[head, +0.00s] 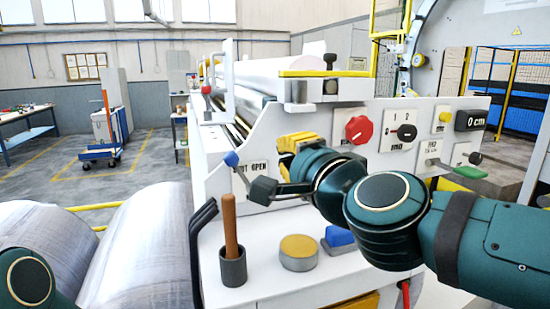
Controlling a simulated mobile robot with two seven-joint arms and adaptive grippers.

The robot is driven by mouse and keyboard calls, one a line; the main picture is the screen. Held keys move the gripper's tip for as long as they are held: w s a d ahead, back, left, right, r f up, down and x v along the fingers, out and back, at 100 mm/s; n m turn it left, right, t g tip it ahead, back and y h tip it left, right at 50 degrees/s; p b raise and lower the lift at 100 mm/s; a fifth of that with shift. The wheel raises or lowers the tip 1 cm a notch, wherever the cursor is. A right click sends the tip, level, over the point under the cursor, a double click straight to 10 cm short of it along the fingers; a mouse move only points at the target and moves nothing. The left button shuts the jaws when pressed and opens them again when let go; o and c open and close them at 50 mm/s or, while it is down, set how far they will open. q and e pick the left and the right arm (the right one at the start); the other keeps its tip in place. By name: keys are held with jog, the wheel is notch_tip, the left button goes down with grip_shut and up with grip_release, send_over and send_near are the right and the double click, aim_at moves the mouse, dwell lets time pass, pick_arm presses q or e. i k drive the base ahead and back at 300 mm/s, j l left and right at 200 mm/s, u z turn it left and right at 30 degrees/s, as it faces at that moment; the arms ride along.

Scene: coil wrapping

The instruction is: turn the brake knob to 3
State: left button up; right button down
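A black knob (406,132) sits on a white plate on the machine's front panel. The numerals 1 and 2 show above it; the lettering below is too small to read surely, and no 3 is legible. A larger red knob (358,130) is left of it. My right gripper (270,179) is in front of the panel, left of and below both knobs, pointing left. Its dark fingers look apart, with nothing seen between them. It is clear of the black knob in the picture. Of my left arm only a green link shows at the bottom left; its gripper is out of view.
A blue-tipped lever (231,159) is close to my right gripper, by a plate reading OPEN. A wooden-handled tool in a grey cup (233,268), a yellow-topped round tin (299,252) and a blue block (340,237) stand on the ledge below. A green-tipped lever (475,158) is at right.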

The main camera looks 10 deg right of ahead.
aim_at(407, 133)
jog(key=k+l, duration=0.2)
jog(key=k, duration=0.25)
jog(key=k+l, duration=0.2)
jog(key=k, duration=0.3)
